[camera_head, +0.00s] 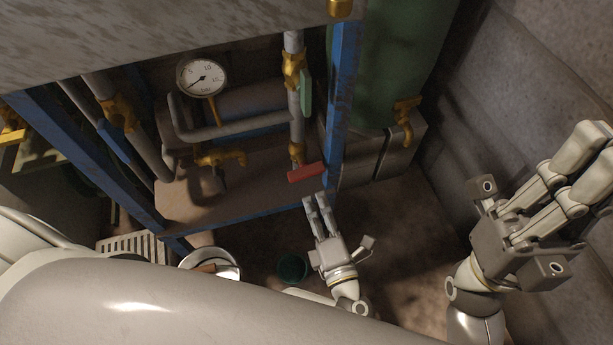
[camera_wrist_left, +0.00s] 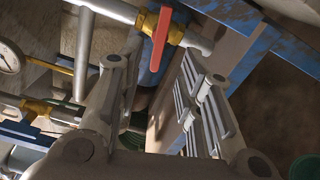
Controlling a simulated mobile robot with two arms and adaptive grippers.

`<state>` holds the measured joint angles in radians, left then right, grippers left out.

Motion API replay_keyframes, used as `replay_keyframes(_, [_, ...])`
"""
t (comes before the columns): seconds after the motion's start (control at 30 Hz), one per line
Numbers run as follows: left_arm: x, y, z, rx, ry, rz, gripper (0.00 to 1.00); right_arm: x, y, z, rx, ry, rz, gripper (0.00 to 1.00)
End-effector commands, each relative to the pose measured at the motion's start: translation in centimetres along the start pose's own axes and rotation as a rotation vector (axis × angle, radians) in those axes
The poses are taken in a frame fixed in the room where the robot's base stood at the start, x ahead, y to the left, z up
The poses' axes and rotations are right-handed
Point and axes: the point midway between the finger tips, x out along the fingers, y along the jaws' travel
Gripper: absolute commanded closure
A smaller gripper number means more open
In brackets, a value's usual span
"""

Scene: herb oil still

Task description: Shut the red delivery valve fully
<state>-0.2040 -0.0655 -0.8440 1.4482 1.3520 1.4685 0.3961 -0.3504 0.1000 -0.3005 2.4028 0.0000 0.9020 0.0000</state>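The red delivery valve's lever (camera_head: 306,172) sits at the lower end of the vertical pipe, below a brass valve body (camera_head: 297,152), near the frame's blue post. In the left wrist view the red lever (camera_wrist_left: 161,38) lies across the pipe, at its brass fitting (camera_wrist_left: 171,33). My left gripper (camera_head: 314,197) is just below the lever in the head view, fingers pointing up towards it. In the left wrist view its fingers (camera_wrist_left: 160,80) are spread, with nothing between them; the lever is beyond the tips, apparently not touched. My right gripper (camera_head: 592,157) is at the far right, empty, its fingers apparently apart.
A green-handled valve (camera_head: 305,93) is higher on the same pipe. A gauge (camera_head: 202,77) and another brass valve (camera_head: 221,158) are to the left. The blue post (camera_head: 341,100) stands close right. A metal bowl (camera_head: 209,260) and green container (camera_head: 292,268) are below.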

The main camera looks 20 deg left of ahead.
Motion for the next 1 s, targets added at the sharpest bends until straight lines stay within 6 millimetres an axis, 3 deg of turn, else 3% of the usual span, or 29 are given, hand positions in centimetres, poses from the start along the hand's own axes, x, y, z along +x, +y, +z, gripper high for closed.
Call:
replay_keyframes(0.3, [6.2,0.0,0.0,0.002,-0.002,0.006,0.66,-1.3,0.0,0.4,0.000,-0.004,0.000,1.00])
replay_keyframes(0.5, [8.7,0.0,0.0,0.002,-0.004,0.004,0.66,-1.7,0.0,0.5,0.000,-0.002,-0.002,1.00])
replay_keyframes(0.9, [9.4,0.1,0.0,0.004,-0.003,0.002,0.66,-1.7,0.0,0.5,0.000,-0.001,-0.002,1.00])
replay_keyframes(1.0, [9.4,0.1,0.0,0.003,-0.003,0.002,0.79,-1.7,0.0,0.5,0.000,-0.001,-0.002,1.00])
